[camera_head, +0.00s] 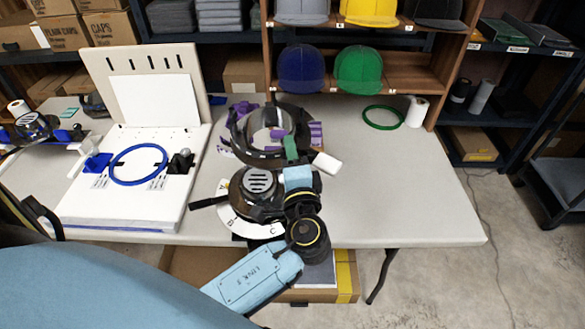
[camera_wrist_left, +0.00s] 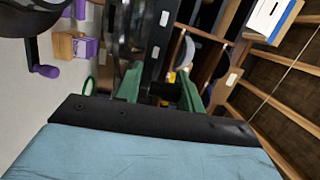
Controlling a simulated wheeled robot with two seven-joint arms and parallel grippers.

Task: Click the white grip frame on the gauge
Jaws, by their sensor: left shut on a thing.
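My left gripper (camera_head: 291,150) reaches over the middle of the table, its green fingers shut on a black curved frame (camera_head: 240,140). A white grip block (camera_head: 327,163) shows at the right of this frame. In the left wrist view the green fingers (camera_wrist_left: 162,92) close around a dark band with white patches (camera_wrist_left: 160,48). A grey round form with purple parts (camera_head: 316,133) stands within and behind the frame; it looks like the gauge. I cannot tell whether frame and gauge touch. The gripper and wrist hide part of both. My right gripper is not in view.
A black slotted dome (camera_head: 258,181) on a white lettered disc (camera_head: 233,220) stands near the table's front edge. A white board fixture with a blue hoop (camera_head: 153,148) is at left. The table's right side is clear.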

